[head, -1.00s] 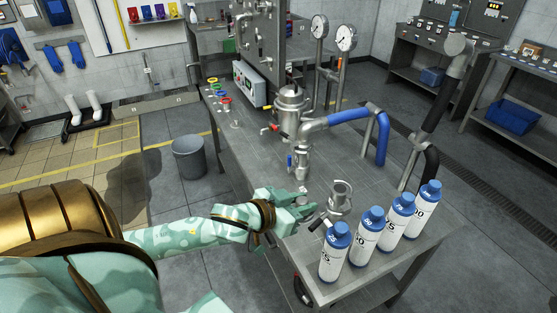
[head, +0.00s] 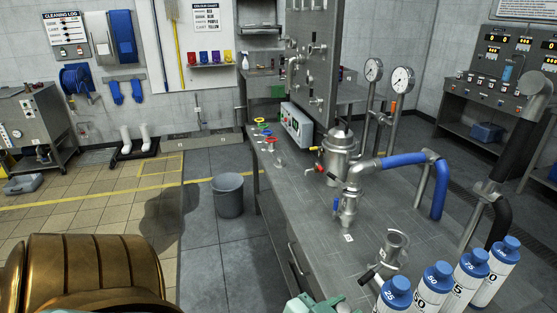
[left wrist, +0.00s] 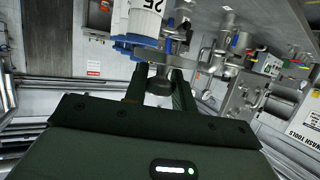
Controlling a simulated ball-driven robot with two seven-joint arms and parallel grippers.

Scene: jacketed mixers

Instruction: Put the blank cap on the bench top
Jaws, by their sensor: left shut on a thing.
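The bench top (head: 325,235) is a grey metal surface running through the middle of the head view. My left gripper shows in the left wrist view (left wrist: 158,92), with its two dark fingers closed on a small dark rounded piece, which I take to be the blank cap (left wrist: 159,86). The cap is partly hidden between the fingers. I cannot tell whether the cap touches the bench. My right gripper is not in view.
Several blue-capped bottles (head: 432,285) stand at the bench's near right. A metal fitting with an open top (head: 393,248) stands left of them. A valve assembly (head: 348,207) and jacketed vessel (head: 340,155) stand farther back. The near left of the bench top is clear.

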